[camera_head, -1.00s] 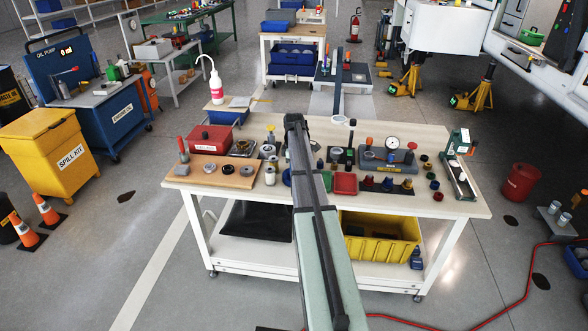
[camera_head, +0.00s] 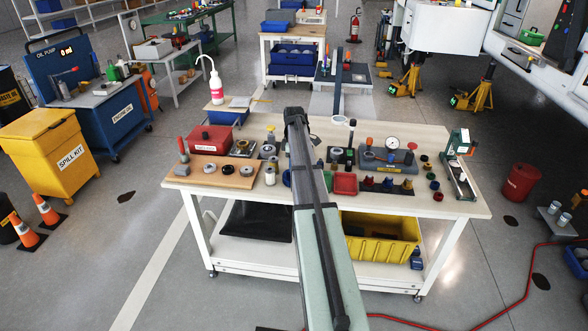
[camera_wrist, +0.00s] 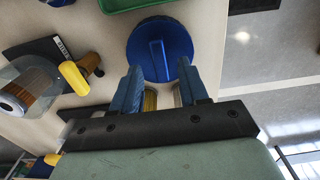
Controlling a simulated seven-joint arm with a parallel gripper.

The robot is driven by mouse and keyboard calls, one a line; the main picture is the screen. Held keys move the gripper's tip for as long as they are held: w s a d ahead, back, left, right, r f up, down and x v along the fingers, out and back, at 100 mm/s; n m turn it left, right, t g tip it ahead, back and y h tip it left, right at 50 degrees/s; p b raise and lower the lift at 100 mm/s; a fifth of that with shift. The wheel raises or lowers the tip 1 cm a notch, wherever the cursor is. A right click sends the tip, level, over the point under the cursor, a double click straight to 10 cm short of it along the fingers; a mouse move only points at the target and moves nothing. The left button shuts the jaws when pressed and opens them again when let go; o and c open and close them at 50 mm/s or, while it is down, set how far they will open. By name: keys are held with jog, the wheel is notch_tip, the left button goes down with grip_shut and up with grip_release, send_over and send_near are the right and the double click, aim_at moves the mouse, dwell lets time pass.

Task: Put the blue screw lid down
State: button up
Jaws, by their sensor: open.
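The blue screw lid (camera_wrist: 143,35), a round disc with a raised bar across its top, lies on the pale bench top in the wrist view. My gripper (camera_wrist: 160,72) is open, its two blue fingers apart at the near edge of the lid, one on either side of the bar's line. I cannot tell whether the fingers touch the lid. In the head view a bit of blue (camera_head: 287,178) shows beside my arm and may be the lid. My arm hides my fingers there.
In the wrist view a clear cylinder with a yellow part (camera_wrist: 75,78) lies left of my fingers, and a green edge (camera_wrist: 125,4) is above the lid. The bench (camera_head: 440,203) also holds a red box (camera_head: 209,139), a wooden board (camera_head: 238,180) and a red tray (camera_head: 344,184).

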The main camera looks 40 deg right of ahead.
notch_tip(320, 180, up, 9)
jog(key=shift+r, duration=0.2)
dwell(0.6)
